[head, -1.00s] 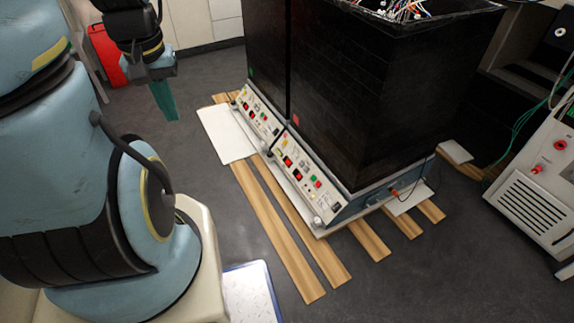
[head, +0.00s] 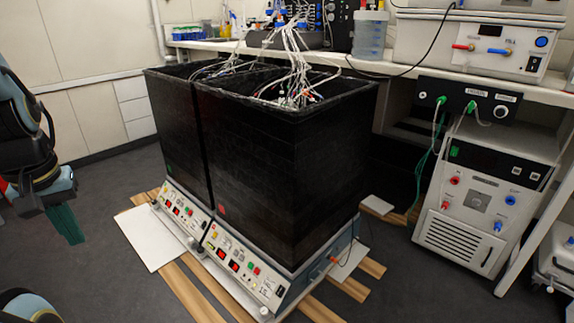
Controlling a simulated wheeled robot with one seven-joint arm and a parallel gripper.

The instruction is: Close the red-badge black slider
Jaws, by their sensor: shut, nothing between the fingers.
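The red-badge black slider (head: 250,170) is the tall black front panel of the right-hand box, with a small red badge (head: 222,209) at its lower left corner. A narrow seam separates it from the left black panel (head: 175,130), which bears a small green badge (head: 170,168). I cannot tell how far either panel is shut. My gripper (head: 66,228), with green fingers, is at the left edge, pointing down. It is shut and empty, well apart from the boxes to its right.
Control panels (head: 240,262) with buttons and displays run below the boxes. Wooden slats (head: 190,290) and a white board (head: 145,238) lie on the floor. Cables (head: 295,70) rise from the open box tops. A bench (head: 460,75) with instruments stands behind. Floor in front left is clear.

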